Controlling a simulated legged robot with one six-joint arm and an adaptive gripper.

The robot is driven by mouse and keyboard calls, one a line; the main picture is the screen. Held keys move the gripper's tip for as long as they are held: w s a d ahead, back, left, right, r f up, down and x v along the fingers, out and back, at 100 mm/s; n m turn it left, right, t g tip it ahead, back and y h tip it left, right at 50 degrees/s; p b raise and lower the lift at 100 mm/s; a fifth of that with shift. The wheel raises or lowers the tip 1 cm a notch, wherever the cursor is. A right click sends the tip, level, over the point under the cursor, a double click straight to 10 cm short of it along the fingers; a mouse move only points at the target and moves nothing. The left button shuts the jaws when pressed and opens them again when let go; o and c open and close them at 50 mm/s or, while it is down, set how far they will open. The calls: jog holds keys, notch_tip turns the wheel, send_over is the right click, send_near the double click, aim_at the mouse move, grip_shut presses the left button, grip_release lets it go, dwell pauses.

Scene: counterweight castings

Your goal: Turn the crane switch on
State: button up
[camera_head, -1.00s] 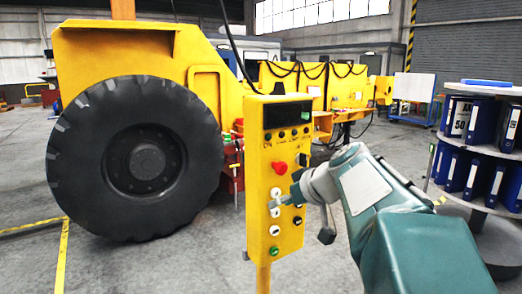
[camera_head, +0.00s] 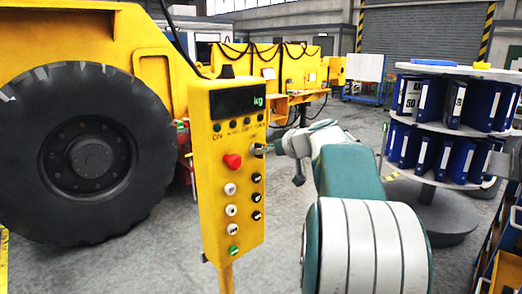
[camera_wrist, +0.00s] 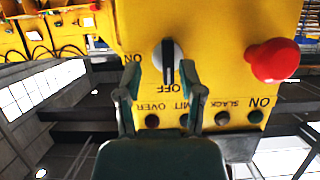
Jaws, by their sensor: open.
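A yellow control box (camera_head: 213,200) stands on a post in the head view. In the wrist view, which is upside down, the rotary switch (camera_wrist: 168,60) has a pale round base and a black handle. The handle stands upright in that view, in line with the OFF label; an ON label is to its left. My gripper (camera_wrist: 163,85) is open, its two dark fingers spread to either side of the handle's lower end. I cannot tell whether they touch it. In the head view my gripper (camera_head: 268,149) is at the box's right edge and hides most of the switch.
A red button (camera_head: 232,161) sits beside the switch, with several white and black buttons below and a green one (camera_head: 233,250) at the bottom. A display (camera_head: 238,101) shows green "kg". A large tyre (camera_head: 90,150) is left; a round binder rack (camera_head: 440,125) is right.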

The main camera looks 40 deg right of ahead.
jog(key=shift+w+a+f, duration=0.2)
jog(key=shift+w+a, duration=0.55)
jog(key=shift+w, duration=0.15)
jog(key=c, duration=0.7)
jog(key=shift+s+d, duration=0.1)
jog(key=shift+d, duration=0.3)
jog(key=shift+a, duration=0.1)
